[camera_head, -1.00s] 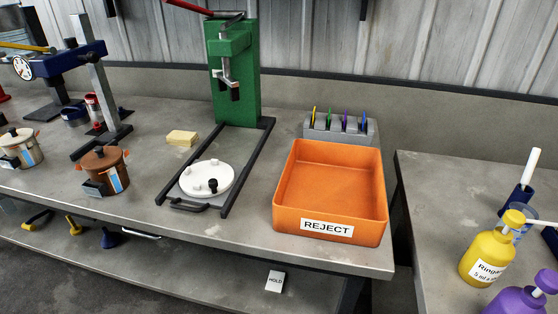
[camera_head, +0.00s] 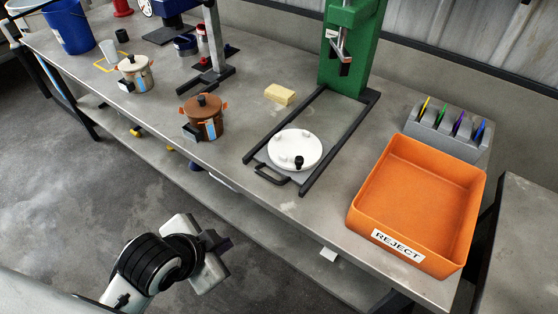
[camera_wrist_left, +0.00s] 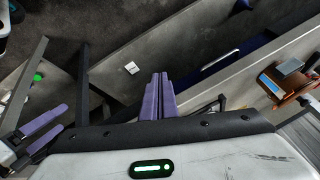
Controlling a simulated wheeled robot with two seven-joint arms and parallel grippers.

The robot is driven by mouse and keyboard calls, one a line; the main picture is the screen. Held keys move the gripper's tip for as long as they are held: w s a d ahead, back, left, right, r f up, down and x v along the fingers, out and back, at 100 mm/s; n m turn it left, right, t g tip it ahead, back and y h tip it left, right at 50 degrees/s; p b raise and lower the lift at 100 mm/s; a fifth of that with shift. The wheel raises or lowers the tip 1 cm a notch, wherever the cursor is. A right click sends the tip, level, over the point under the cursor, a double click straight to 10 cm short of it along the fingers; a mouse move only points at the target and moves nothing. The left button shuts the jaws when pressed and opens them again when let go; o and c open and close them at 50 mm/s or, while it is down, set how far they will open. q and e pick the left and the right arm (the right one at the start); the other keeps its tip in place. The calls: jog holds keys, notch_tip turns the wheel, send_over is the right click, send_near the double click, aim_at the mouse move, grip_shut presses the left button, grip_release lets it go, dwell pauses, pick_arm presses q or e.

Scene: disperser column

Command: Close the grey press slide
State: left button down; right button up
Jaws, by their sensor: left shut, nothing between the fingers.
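The grey press slide (camera_head: 263,158) sits at the front end of two dark rails (camera_head: 338,145), drawn out from under the green press (camera_head: 349,50). A white round disc (camera_head: 295,149) with a black knob lies on it. Its dark handle (camera_head: 271,177) faces the bench's front edge. My left gripper (camera_head: 222,243) is in front of the bench, apart from the handle and nearer to me. In the left wrist view its purple fingers (camera_wrist_left: 159,95) are together and empty.
An orange REJECT bin (camera_head: 415,205) stands right of the rails, with a grey pen rack (camera_head: 447,132) behind it. A brown pot (camera_head: 203,120) and a yellow block (camera_head: 280,94) stand to the left. A lower shelf (camera_head: 250,214) runs below the bench top.

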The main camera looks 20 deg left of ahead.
pick_arm(q)
jog(key=w+d+r+m+t+h, duration=0.1)
jog(key=w+d+r+m+t, duration=0.1)
jog(key=w+r+m, duration=0.3)
jog(key=w+d+r+m+t, duration=0.2)
jog(key=w+d+m, duration=0.1)
jog(key=w+m, duration=0.45)
send_near(285, 167)
jog(key=shift+t, duration=0.3)
jog(key=x, duration=0.6)
jog(key=shift+s+a+f, duration=0.1)
jog(key=shift+s+f, duration=0.1)
jog(key=shift+w, duration=0.1)
